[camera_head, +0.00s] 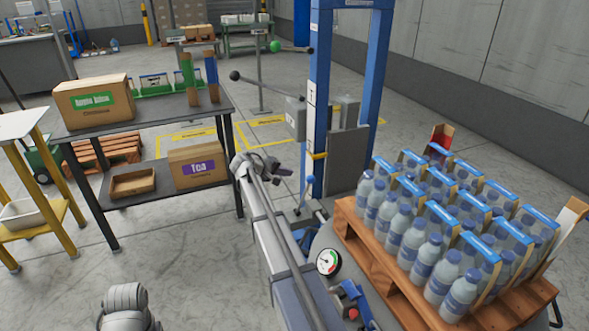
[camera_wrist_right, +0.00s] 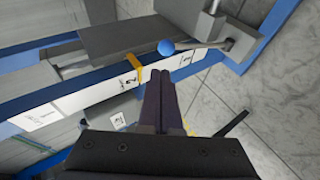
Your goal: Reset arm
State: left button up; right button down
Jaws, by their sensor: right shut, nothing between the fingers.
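My right arm reaches up the middle of the head view. Its gripper (camera_head: 274,165) is near the blue upright frame of the machine (camera_head: 320,100), left of a lever with a blue ball knob (camera_head: 309,179). In the right wrist view the dark fingers (camera_wrist_right: 161,74) are pressed together with nothing between them. The blue knob (camera_wrist_right: 166,46) shows just beyond the fingertips, apparently apart from them. Of my left arm only a rounded grey link shows at the bottom of the head view; its gripper is out of frame.
A pallet (camera_head: 372,258) with packs of water bottles (camera_head: 412,232) stands at the right. A dark two-level table (camera_head: 150,118) at the left bears a green-labelled box (camera_head: 95,103) and, below, a Tea box (camera_head: 197,167). A pressure gauge (camera_head: 328,262) is beside my right arm.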

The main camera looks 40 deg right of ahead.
jog(key=shift+s+a+r, duration=0.1)
jog(key=shift+a+r, duration=0.25)
jog(key=shift+a, duration=0.25)
jog(key=s+a+r+n+y+p, duration=0.1)
jog(key=s+a+r+y+p, duration=0.2)
jog(key=s+a+p, duration=0.5)
jog(key=s+a+r+n+g+y+p, duration=0.1)
jog(key=s+a+r+p, duration=0.5)
jog(key=s+a, duration=0.7)
jog(key=s+a+r+n+g+y+p, duration=0.1)
jog(key=s+a+r+y+p, duration=0.4)
jog(key=a, duration=2)
jog(key=s+n+y+p, duration=0.1)
jog(key=s+p, duration=0.4)
jog(key=s, duration=0.1)
